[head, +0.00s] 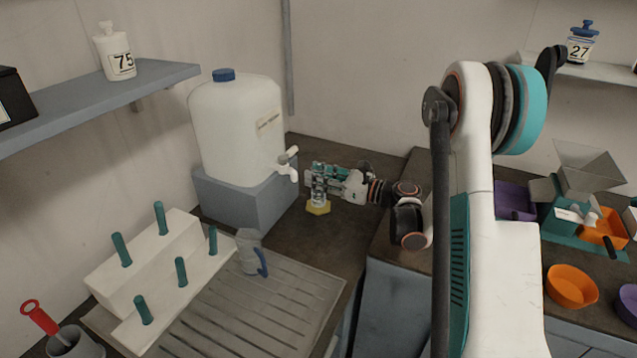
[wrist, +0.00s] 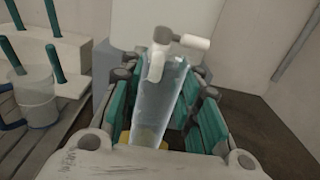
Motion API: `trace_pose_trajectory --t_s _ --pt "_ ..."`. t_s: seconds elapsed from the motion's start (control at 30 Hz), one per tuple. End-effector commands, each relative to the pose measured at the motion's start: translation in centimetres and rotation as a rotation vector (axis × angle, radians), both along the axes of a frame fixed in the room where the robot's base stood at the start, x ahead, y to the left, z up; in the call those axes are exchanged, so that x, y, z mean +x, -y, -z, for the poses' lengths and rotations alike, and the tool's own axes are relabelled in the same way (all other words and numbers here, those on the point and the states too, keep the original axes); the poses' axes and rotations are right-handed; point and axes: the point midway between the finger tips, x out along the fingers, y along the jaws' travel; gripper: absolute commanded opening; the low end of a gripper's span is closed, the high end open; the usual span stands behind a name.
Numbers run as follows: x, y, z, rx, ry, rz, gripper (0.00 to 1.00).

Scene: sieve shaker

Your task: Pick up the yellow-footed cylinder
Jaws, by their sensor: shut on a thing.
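The yellow-footed cylinder is a clear, tall tube with a yellow foot (head: 318,208). In the head view it stands upright in my gripper (head: 320,182), just right of the white tap (head: 289,164). In the wrist view the clear tube (wrist: 160,100) is between the teal fingers of my gripper (wrist: 165,105), which are shut on it. Part of the yellow foot shows low in the wrist view. I cannot tell whether the foot touches the counter.
A white water tank (head: 237,125) stands on a grey block behind the tap. A clear jug with a blue handle (head: 250,252) sits on the ribbed drainer (head: 255,310). A white rack with teal pegs (head: 145,262) is at left. An orange bowl (head: 572,286) is at right.

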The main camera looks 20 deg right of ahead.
Motion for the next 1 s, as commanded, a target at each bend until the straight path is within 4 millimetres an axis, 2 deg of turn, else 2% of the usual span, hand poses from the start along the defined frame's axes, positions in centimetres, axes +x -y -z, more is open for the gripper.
trace_pose_trajectory --t_s 0.1,0.3,0.77,1.0 --pt "0.0 0.0 -1.6 0.0 0.0 0.0 0.0" --pt "0.0 0.0 -3.4 0.0 0.0 0.0 0.0" --pt "0.0 0.0 -6.0 0.0 0.0 0.0 0.0" --pt "0.0 0.0 -8.1 0.0 0.0 0.0 0.0"
